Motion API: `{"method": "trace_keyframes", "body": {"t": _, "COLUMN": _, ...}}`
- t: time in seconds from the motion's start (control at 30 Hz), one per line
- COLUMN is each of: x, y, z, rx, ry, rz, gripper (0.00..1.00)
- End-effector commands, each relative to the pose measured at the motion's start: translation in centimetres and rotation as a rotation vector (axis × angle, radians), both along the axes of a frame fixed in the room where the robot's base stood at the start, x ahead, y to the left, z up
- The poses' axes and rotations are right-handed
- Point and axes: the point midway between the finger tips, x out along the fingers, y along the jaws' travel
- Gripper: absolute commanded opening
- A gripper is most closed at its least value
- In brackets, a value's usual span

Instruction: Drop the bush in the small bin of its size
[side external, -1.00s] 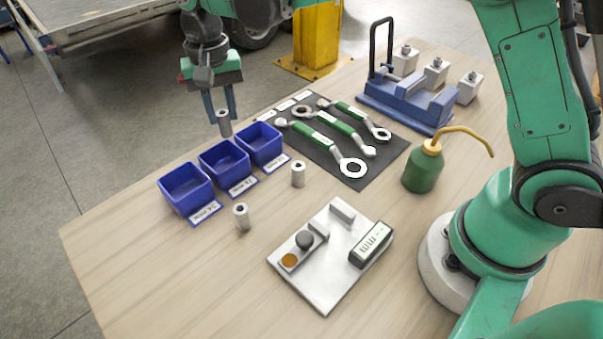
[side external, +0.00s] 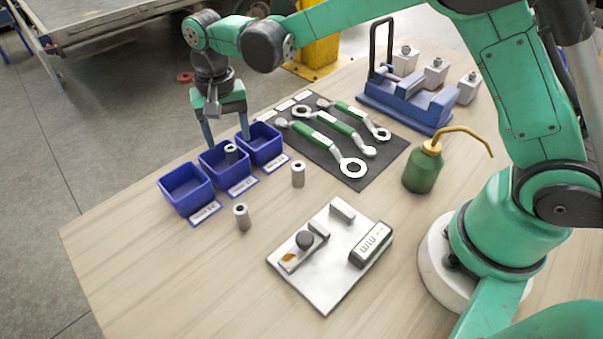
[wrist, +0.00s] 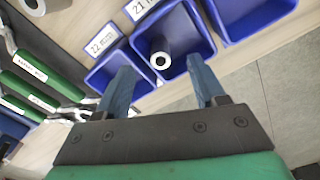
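A grey metal bush (side external: 231,152) stands in the middle blue bin (side external: 212,166); its hole shows. It also shows in the wrist view (wrist: 160,61), in the bin (wrist: 200,35) whose label seems to read 21. The bin at its left (wrist: 96,76) has a label reading 22. My gripper (side external: 226,140) is open above the bins, its fingers wide apart on either side of the bush and clear of it. Two more bushes stand on the table, one near the front bin (side external: 242,217) and one right of the bins (side external: 298,174).
A dark mat (side external: 372,172) with several green-handled wrenches lies beside the bins. A plate with a gauge (side external: 330,262), a green oil can (side external: 423,168) and a blue fixture (side external: 410,103) stand on the table. The front left of the table is clear.

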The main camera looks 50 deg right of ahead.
Motion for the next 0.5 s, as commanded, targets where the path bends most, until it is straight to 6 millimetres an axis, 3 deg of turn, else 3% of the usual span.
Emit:
{"method": "trace_keyframes", "body": {"t": 0.23, "x": 0.0, "y": 0.0, "z": 0.4, "rx": 0.000, "ry": 0.000, "rz": 0.000, "gripper": 0.63}}
{"method": "trace_keyframes", "body": {"t": 0.5, "x": 0.0, "y": 0.0, "z": 4.2, "rx": 0.000, "ry": 0.000, "rz": 0.000, "gripper": 0.63}}
